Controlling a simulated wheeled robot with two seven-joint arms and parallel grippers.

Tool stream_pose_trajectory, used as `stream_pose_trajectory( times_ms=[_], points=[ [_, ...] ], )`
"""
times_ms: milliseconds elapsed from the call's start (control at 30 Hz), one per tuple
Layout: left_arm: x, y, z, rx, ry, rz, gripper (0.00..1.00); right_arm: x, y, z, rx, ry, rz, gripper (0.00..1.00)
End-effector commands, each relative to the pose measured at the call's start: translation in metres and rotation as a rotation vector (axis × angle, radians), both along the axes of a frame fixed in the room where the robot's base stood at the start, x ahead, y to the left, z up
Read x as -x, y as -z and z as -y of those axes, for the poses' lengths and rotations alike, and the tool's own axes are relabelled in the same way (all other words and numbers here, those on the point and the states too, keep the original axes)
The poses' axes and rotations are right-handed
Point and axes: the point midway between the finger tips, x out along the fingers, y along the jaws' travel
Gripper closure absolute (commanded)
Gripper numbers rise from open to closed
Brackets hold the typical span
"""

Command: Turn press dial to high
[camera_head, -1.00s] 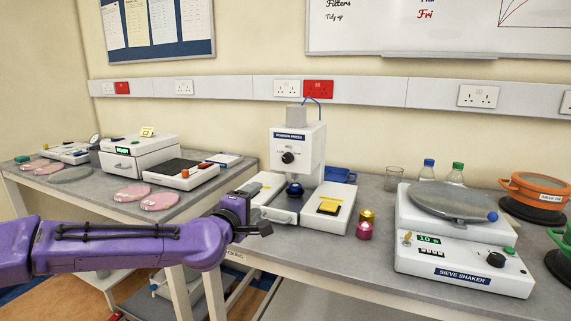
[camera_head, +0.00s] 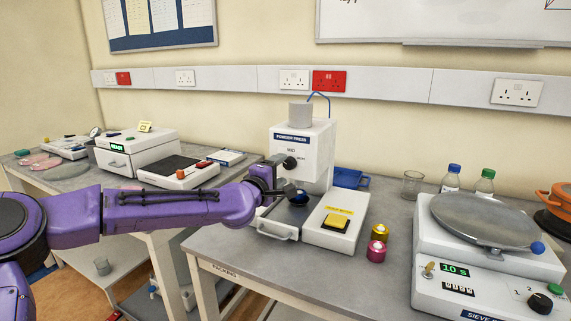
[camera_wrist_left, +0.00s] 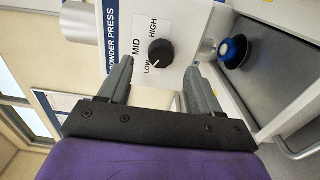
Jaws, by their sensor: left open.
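The powder press (camera_head: 318,150) is a white machine on the middle bench. Its black dial (camera_wrist_left: 161,52) shows clearly in the left wrist view, on a white plate marked LOW, MID and HIGH. The dial's white mark points toward LOW. My left gripper (camera_wrist_left: 157,80) is open and empty. Its two fingers point at the press front, with the dial between and just beyond their tips; I see no clear contact. In the head view the left gripper (camera_head: 284,178) is right in front of the press and partly covers the dial area. My right gripper is not in view.
A control box with a yellow button (camera_head: 336,222) stands at the press's right. Pink (camera_head: 376,251) and gold (camera_head: 380,233) pieces stand beside it. The sieve shaker (camera_head: 490,262) is farther right.

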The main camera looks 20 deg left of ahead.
Motion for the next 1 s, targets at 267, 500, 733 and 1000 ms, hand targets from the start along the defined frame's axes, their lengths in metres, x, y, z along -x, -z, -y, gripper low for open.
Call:
stream_pose_trajectory(
  times_ms=[267, 500, 733, 1000],
  points=[
    [-0.037, 0.000, 0.004, -0.001, 0.001, 0.000, 0.36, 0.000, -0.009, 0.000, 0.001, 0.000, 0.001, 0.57],
    [-0.038, 0.000, 0.004, 0.000, 0.001, 0.000, 0.36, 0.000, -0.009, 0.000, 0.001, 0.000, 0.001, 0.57],
    [-0.038, 0.000, 0.004, 0.000, 0.001, 0.000, 0.92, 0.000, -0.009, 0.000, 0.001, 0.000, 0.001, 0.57],
    [-0.038, 0.001, 0.004, -0.025, 0.001, 0.001, 0.92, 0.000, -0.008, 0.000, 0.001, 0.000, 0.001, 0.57]
  ],
)
